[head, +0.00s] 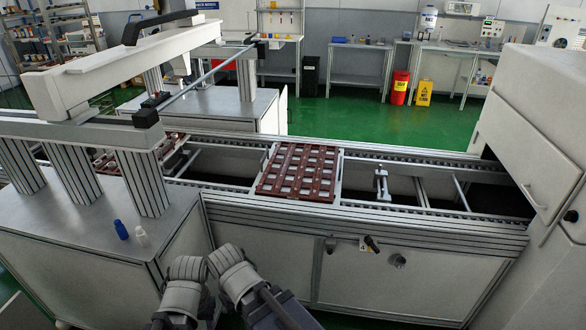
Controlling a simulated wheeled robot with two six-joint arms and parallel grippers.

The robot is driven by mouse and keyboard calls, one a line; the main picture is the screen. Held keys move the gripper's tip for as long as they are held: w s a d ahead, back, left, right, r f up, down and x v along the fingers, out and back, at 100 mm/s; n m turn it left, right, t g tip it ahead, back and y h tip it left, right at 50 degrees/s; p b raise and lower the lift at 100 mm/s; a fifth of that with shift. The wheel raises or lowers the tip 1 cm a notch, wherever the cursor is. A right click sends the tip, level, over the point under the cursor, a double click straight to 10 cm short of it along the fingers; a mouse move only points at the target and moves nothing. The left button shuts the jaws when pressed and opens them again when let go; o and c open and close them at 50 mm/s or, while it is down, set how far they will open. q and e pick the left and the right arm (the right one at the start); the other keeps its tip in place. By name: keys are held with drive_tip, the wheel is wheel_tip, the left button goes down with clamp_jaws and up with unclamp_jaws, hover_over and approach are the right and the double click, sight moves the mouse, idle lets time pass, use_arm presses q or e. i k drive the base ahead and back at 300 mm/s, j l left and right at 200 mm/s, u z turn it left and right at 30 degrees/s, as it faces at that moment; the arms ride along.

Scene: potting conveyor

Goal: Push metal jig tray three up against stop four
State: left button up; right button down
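A metal jig tray (339,176) carrying a reddish-brown board with rows of pale openings (300,171) lies across the conveyor rails in the middle of the head view. A stop-like metal fixture (381,183) stands between the rails to its right, with a clear gap between them. I see no readable numbers on either. My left gripper (187,268) and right gripper (224,259) are close together at the lower middle, in front of the conveyor and below and left of the tray. Neither touches the tray. Their fingers cannot be made out clearly.
Another loaded tray (168,143) sits farther left on the conveyor, partly behind a gantry post (142,183). A blue bottle (121,229) and a white bottle (141,236) stand on the left metal bench. A large white machine housing (530,130) closes the right end.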

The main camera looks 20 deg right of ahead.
sight(305, 171)
drive_tip(key=i+l+u, duration=0.1)
drive_tip(key=i+l, duration=0.15)
drive_tip(key=l, duration=0.15)
drive_tip(key=i+l+u, duration=0.1)
drive_tip(key=l, duration=0.3)
drive_tip(key=i+l+u, duration=0.1)
drive_tip(key=i, duration=0.3)
drive_tip(key=i+l+u, duration=0.25)
drive_tip(key=i+l, duration=0.25)
drive_tip(key=i, duration=0.2)
